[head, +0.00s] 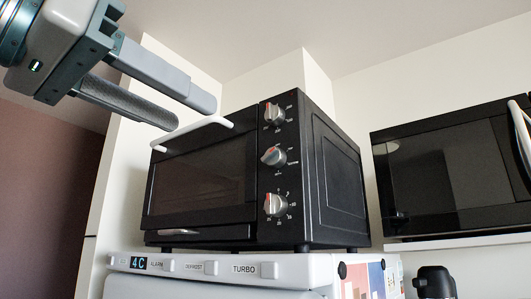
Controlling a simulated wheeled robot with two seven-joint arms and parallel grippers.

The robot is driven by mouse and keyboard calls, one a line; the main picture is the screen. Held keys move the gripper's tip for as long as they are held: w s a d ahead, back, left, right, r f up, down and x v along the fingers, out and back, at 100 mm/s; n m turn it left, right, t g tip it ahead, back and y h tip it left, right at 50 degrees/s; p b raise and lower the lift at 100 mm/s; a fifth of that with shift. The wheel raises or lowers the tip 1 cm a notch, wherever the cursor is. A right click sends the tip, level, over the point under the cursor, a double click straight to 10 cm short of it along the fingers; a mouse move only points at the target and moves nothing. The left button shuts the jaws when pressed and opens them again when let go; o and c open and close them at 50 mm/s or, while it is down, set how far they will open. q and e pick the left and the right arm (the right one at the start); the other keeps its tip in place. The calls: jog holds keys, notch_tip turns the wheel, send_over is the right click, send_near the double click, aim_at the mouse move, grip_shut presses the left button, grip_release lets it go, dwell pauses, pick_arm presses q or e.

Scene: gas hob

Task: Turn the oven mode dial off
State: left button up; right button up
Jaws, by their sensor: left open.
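A black toaster oven (205,185) stands on a white fridge, its dark glass door shut with a white handle (192,131) along the top. Three silver dials sit in a column on its right front panel: a top dial (274,113), a middle dial (273,156) and a bottom dial (275,204). The markings are too small to read, so I cannot tell which is the mode dial. My left gripper (190,112) is open and empty, its two fingers apart at the upper left, near the door handle and left of the dials. My right gripper is out of view.
The white fridge top (220,267) carries a panel with a display and several labelled buttons. A black microwave (455,170) sits on a shelf at the right. A dark appliance (435,282) shows at the lower right. Space in front of the dials looks clear.

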aim_at(268, 155)
pick_arm(q)
jog(key=p+x, duration=0.7)
jog(key=x, duration=0.9)
jog(key=shift+w+d+p, duration=0.2)
jog(key=shift+w+p, duration=0.05)
jog(key=shift+p, duration=0.1)
jog(key=shift+w+d+f, duration=0.1)
jog(key=shift+w+d, duration=0.25)
jog(key=shift+w, duration=0.15)
